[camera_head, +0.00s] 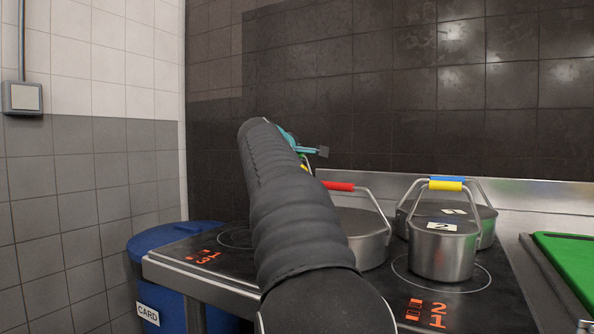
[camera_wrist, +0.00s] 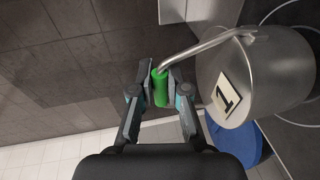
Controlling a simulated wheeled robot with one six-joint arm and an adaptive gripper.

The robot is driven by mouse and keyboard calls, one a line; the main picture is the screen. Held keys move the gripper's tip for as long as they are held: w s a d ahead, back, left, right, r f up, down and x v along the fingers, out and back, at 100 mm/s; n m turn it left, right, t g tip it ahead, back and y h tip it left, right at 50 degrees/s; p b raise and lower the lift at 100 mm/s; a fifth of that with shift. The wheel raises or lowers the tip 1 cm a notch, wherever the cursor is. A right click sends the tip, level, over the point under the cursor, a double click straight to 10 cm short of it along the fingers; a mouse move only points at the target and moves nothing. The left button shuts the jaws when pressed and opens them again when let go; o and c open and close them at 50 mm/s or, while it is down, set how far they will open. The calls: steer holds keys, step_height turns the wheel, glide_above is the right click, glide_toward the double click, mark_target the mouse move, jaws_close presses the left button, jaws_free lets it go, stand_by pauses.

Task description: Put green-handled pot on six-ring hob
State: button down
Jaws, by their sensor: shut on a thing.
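The green-handled pot (camera_wrist: 225,70) is a steel pot with a lid labelled 1, at the right of the wrist view. My gripper (camera_wrist: 160,74) is shut on its green handle (camera_wrist: 160,93), one finger on each side. In the head view my arm hides nearly all of this pot; my gripper (camera_head: 292,139) shows in part past the arm. The black hob (camera_head: 490,308) lies in front of me, with ring outlines and orange markings. It shows partly beside the pot in the wrist view. I cannot tell whether the pot touches the hob.
A red-handled pot (camera_head: 365,228), a yellow-handled pot labelled 2 (camera_head: 443,255) and a blue-handled pot (camera_head: 487,222) stand on the hob. A blue bin (camera_head: 160,275) labelled CARD is at the left, a green board (camera_head: 570,262) at the right. A tiled wall rises behind.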

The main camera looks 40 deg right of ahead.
steer(key=shift+f, duration=1.2)
steer(key=shift+b, duration=0.3)
steer(key=shift+f, duration=0.2)
steer(key=c, duration=1.2)
jaws_free()
steer(key=shift+o, duration=0.2)
steer(key=shift+r, duration=0.1)
steer(key=shift+a+r, duration=0.1)
steer(key=shift+r, duration=0.05)
steer(key=b+v, duration=0.1)
steer(key=v, duration=1.1)
